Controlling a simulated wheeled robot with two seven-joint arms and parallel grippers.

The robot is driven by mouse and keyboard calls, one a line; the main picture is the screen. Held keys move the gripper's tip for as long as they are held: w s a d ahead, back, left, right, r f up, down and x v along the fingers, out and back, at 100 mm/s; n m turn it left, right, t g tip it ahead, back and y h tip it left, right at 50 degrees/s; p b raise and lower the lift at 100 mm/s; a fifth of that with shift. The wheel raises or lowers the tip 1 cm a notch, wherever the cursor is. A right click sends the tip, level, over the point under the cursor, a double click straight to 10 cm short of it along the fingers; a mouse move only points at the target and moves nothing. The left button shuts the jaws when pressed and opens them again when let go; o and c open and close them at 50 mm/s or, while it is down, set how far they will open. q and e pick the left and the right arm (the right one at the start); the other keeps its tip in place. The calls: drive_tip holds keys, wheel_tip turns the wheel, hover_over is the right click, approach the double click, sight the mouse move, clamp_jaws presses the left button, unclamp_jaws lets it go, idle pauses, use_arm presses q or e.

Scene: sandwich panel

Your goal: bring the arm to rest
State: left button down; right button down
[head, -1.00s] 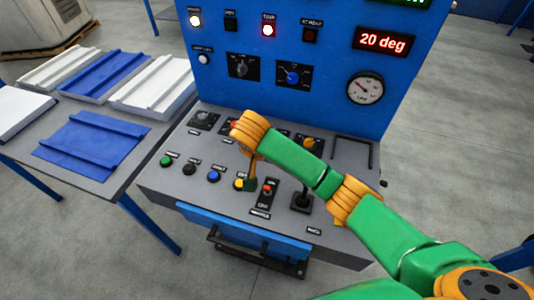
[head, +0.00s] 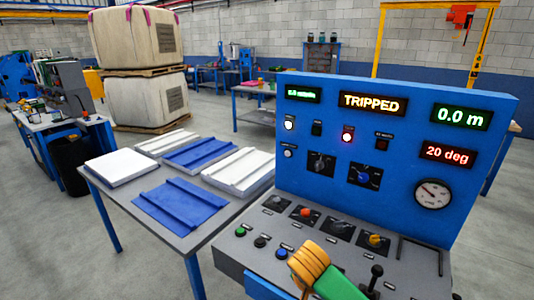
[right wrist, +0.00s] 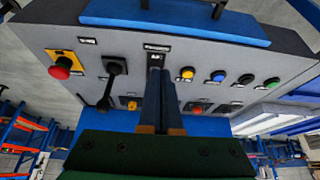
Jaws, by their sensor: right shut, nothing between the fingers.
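My right arm (head: 330,281) comes into the head view at the bottom, over the front of the grey control desk (head: 262,226). Its fingers are out of sight there. In the right wrist view my right gripper (right wrist: 163,78) is shut and empty, its fingers pointing at the desk between a black lever (right wrist: 113,80) and a yellow button (right wrist: 187,73). Whether the fingertips touch the desk cannot be told. The blue upright panel (head: 400,110) shows TRIPPED, 0.0 m and 20 deg, with a white and a red lamp lit. My left gripper is not in view.
A red mushroom button (right wrist: 61,72) on a yellow plate sits beside the lever. A table (head: 215,222) with white and blue panels stands left of the desk. Wrapped crates (head: 138,40) are stacked behind.

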drive_tip(key=s+a+f+n+g+y, duration=0.1)
drive_tip(key=s+a+f+n+y, duration=0.3)
drive_tip(key=s+f, duration=0.5)
drive_tip(key=s+d+f+n, duration=0.1)
drive_tip(key=s+d+n, duration=0.1)
drive_tip(key=s+d, duration=0.4)
drive_tip(key=s+d+n, duration=0.2)
drive_tip(key=s+d, duration=0.1)
drive_tip(key=s, duration=0.5)
wheel_tip(320, 180, down, 11)
drive_tip(key=h, duration=0.1)
drive_tip(key=s+d+f+g, duration=0.2)
drive_tip(key=s+f, duration=1.2)
drive_tip(key=f, duration=0.2)
drive_tip(key=shift+d+n, duration=0.3)
drive_tip(key=shift+n, duration=0.1)
